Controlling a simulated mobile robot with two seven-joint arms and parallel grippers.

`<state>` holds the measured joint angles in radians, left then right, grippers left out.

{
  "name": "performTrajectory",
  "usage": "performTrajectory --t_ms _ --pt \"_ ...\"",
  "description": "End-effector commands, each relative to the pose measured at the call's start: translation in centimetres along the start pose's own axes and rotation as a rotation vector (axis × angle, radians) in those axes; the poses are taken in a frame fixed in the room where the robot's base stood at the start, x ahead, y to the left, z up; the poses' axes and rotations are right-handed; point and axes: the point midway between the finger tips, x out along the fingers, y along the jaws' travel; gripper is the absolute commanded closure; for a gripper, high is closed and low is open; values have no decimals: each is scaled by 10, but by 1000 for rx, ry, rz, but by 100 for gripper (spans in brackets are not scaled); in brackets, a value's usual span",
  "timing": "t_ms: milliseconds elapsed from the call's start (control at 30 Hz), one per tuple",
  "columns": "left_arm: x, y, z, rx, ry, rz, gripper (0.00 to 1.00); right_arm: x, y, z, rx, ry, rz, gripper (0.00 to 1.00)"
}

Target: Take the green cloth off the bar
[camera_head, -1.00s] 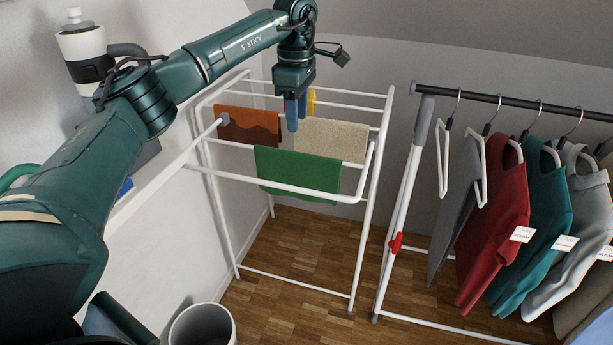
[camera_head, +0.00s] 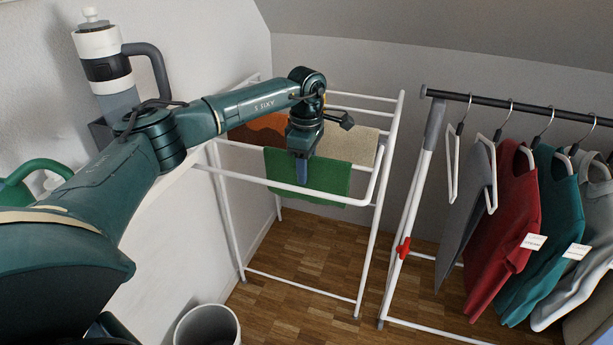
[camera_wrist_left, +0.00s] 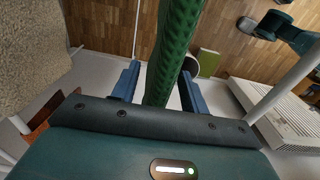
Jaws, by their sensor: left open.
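In the left wrist view the cloth (camera_wrist_left: 174,50) shows edge-on as a narrow green strip running down between the two blue fingers. My left gripper (camera_head: 302,172) points down at the cloth, over its middle in the head view. In the left wrist view the left gripper (camera_wrist_left: 160,90) is open, one finger on each side of the cloth, with gaps visible beside it. The palm hides the nearest part of the cloth. My right gripper is not in view.
A brown cloth (camera_head: 262,131) and a beige cloth (camera_head: 352,144) hang on bars behind. A clothes rail (camera_head: 480,98) with several garments stands at the right. A bin (camera_head: 207,328) stands on the wooden floor below. A wall closes off the left.

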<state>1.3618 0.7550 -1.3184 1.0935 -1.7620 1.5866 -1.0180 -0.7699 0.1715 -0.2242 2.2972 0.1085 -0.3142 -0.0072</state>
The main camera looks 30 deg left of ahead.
Motion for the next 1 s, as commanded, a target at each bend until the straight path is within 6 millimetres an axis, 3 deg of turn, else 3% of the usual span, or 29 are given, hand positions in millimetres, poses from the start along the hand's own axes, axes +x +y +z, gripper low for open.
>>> performTrajectory --t_ms 200,733,1000 --pt "1 0 0 0 0 1 55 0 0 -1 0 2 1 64" --pt "1 0 0 1 -1 1 99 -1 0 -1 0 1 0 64" --pt "0 0 0 1 -1 2 100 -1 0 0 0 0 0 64"
